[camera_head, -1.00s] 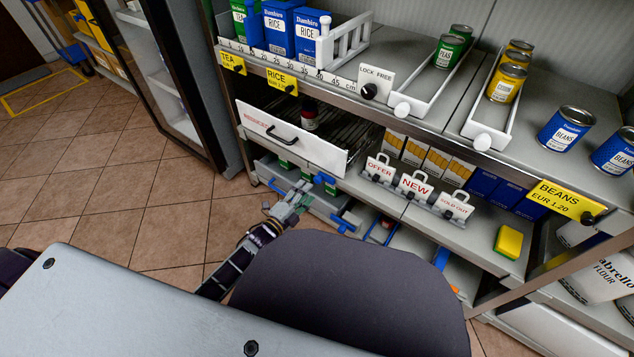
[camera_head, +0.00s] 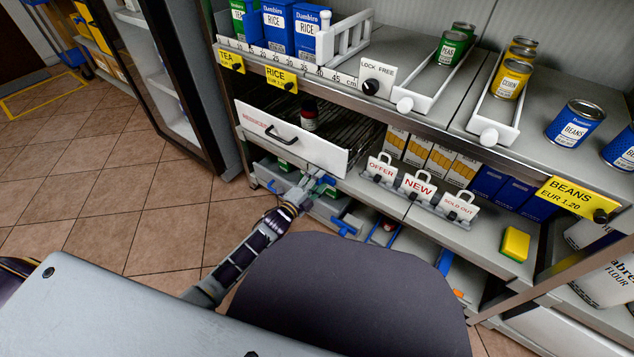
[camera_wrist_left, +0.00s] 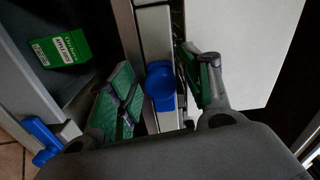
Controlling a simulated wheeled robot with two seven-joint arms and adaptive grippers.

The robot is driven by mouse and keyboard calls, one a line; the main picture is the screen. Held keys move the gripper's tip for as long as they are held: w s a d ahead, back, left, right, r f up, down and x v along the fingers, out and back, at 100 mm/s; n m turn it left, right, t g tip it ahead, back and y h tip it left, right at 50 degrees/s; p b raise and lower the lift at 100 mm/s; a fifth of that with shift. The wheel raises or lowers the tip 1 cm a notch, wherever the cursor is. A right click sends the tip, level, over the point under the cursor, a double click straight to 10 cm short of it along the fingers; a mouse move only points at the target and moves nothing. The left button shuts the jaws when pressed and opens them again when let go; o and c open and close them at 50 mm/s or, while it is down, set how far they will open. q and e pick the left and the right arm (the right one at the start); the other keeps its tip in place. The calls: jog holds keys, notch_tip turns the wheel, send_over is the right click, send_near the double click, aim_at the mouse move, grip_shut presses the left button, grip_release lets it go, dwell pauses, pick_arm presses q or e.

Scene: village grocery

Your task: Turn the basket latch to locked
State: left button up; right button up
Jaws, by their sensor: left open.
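A white plate reading LOCK FREE (camera_head: 378,72) with a black knob (camera_head: 371,87) is on the shelf edge above the basket. The basket, a wire drawer with a white front (camera_head: 290,137), stands pulled out. My left gripper (camera_head: 318,187) is low by the basket front's lower right corner, partly hidden. In the left wrist view my left gripper (camera_wrist_left: 165,92) is open, its green-padded fingers on either side of a round blue knob (camera_wrist_left: 161,84) on a pale rail. I cannot tell if they touch it. My right gripper is out of view.
A grey bin (camera_head: 272,177) with green cartons sits below the basket; one carton (camera_wrist_left: 60,47) shows in the wrist view. OFFER, NEW (camera_head: 416,187) and SOLD OUT signs stand to the right. A dark rounded shape (camera_head: 345,290) fills the lower foreground. Open floor lies left.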

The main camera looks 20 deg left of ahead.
pick_arm(q)
jog(key=c, duration=1.1)
jog(key=shift+o, duration=0.2)
